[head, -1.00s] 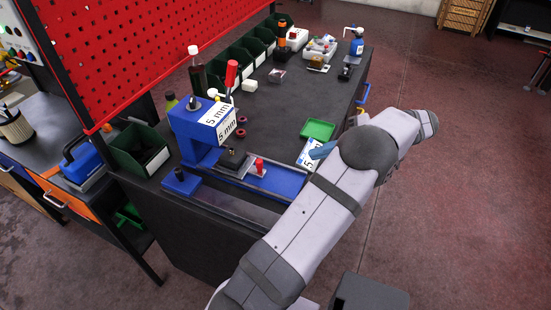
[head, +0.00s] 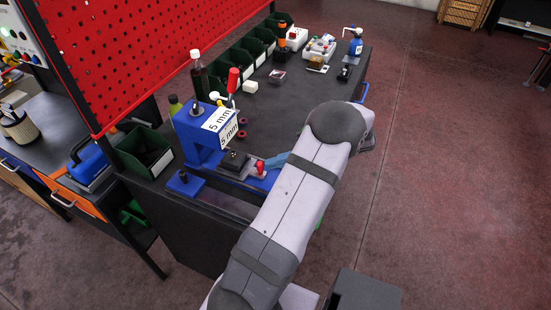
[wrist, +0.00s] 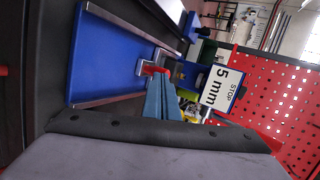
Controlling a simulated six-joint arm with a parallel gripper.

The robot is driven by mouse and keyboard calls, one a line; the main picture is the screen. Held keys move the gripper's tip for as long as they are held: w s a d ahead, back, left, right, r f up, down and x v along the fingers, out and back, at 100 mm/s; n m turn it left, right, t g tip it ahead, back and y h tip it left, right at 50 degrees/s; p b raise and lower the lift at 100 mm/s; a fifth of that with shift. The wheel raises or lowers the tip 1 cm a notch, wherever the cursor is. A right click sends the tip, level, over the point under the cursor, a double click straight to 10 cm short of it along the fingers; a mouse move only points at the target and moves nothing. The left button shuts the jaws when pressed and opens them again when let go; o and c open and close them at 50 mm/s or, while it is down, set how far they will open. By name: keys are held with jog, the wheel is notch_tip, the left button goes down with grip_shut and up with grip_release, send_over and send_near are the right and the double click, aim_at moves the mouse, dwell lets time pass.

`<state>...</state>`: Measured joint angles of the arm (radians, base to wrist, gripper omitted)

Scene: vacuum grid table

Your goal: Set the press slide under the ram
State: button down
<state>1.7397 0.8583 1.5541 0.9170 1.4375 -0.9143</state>
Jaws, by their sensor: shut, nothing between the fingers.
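The grey slide (head: 246,173) carries a dark block (head: 234,160) and a red knob (head: 261,168). It sits at the press opening; I cannot tell whether the block is under the ram. My gripper (head: 270,163) is shut and empty, its blue fingers right beside the knob on the open side of the rails. In the wrist view the fingertips (wrist: 157,80) overlap the red knob (wrist: 153,70); contact is unclear. The blue slide bed (wrist: 108,57) is clear.
A dark green bin (head: 145,152) stands left of the press. Bottles (head: 197,72) and a white block (head: 250,87) are behind it. Several bins and small items line the table's back. My arm hides the table's front right.

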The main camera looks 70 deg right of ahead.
jog(key=shift+w, duration=0.2)
jog(key=w+b, duration=0.2)
jog(key=w, duration=0.2)
jog(key=shift+w+f, duration=0.15)
jog(key=shift+w, duration=0.25)
jog(key=shift+r, duration=0.2)
jog(key=shift+a, duration=0.1)
jog(key=shift+s, duration=0.1)
jog(key=shift+s+d+f, duration=0.1)
jog(key=shift+s+d, duration=0.2)
jog(key=shift+s, duration=0.2)
jog(key=s, duration=0.1)
jog(key=s+b, duration=0.1)
jog(key=s, duration=0.1)
jog(key=s+d, duration=0.1)
jog(key=shift+s+r+b, duration=0.25)
jog(key=shift+r+b, duration=0.05)
jog(key=shift+r, duration=0.05)
jog(key=b+v, duration=0.2)
jog(key=v, duration=0.6)
jog(key=shift+r, duration=0.25)
